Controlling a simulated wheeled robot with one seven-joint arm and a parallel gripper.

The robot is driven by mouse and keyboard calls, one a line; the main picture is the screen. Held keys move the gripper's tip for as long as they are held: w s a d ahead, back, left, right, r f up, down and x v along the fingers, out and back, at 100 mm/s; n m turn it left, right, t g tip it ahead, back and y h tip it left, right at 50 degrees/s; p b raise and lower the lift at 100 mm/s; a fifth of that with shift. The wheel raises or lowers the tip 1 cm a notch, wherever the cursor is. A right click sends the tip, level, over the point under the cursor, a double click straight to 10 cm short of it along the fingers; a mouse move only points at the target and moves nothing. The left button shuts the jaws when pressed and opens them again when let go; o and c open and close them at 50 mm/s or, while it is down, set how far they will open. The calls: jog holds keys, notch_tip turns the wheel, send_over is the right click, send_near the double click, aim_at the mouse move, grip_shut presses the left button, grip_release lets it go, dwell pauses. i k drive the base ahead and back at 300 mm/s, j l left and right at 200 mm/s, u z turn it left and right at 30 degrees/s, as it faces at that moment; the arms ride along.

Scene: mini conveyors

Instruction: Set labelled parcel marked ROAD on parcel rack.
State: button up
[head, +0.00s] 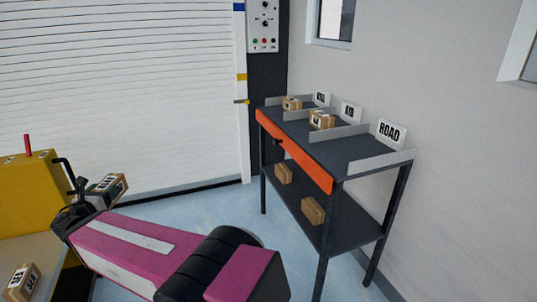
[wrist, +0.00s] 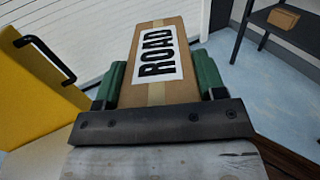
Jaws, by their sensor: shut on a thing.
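The ROAD parcel (wrist: 158,58) is a brown box with a white label, and it fills the middle of the wrist view. My gripper (wrist: 160,85) is shut on it, with green finger pads on both sides. In the head view the held parcel (head: 108,187) is at the left, in the air beside a yellow unit and well apart from the rack. The parcel rack (head: 345,152) stands at the right against the wall, with a dark top split by low grey dividers. The bay by the ROAD sign (head: 391,133) holds no parcel.
Parcels sit in the far bay (head: 291,103) and the middle bay (head: 321,119). Two more boxes (head: 313,211) lie on the lower shelf. A SEA parcel (head: 24,282) lies at bottom left. The yellow unit (head: 30,190) has a black handle. Blue floor between is clear.

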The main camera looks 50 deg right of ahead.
aim_at(357, 152)
jog(key=z, duration=0.4)
jog(key=k+z, duration=0.1)
jog(key=z, duration=0.25)
jog(key=k+z, duration=0.1)
jog(key=z, duration=0.7)
jog(key=k+j, duration=0.05)
